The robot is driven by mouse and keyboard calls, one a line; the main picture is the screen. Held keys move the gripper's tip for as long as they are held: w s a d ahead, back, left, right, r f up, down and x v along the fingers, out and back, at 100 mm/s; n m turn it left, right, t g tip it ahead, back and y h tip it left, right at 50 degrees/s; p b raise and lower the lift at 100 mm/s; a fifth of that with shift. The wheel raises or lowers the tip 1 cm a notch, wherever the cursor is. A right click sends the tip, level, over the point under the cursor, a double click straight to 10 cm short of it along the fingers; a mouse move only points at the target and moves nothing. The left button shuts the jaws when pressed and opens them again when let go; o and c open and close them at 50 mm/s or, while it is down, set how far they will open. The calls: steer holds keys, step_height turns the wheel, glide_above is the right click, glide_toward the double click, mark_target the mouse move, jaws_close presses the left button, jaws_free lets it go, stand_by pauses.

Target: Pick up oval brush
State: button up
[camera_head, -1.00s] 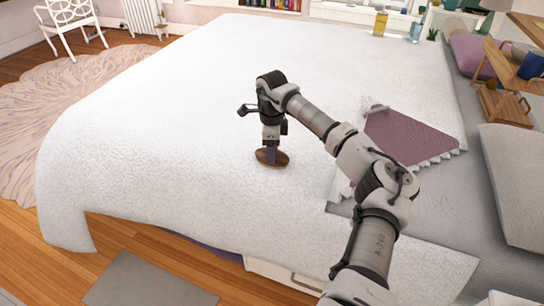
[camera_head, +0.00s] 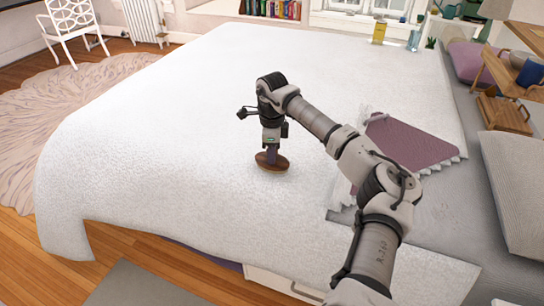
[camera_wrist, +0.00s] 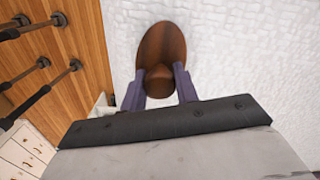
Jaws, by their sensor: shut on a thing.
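The oval brush (camera_head: 272,162) is a brown wooden oval at the near part of the white bed. In the wrist view the brush (camera_wrist: 162,48) shows its oval body with a rounded knob at its near end, between the two purple fingers. My gripper (camera_head: 271,156) points down, and in the wrist view (camera_wrist: 160,80) its fingers are shut on the knob of the brush. The brush's underside is hidden, and I cannot tell whether it still touches the bedspread.
The white bedspread (camera_head: 180,130) is clear around the brush. A purple cloth (camera_head: 408,142) lies to the right. A wooden tray stand (camera_head: 503,112) and pillows are at the far right. Wooden floor (camera_head: 65,270) shows at the near left.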

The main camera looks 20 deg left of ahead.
step_height(320, 180, up, 18)
steer(key=b, duration=0.1)
steer(key=shift+r, duration=0.15)
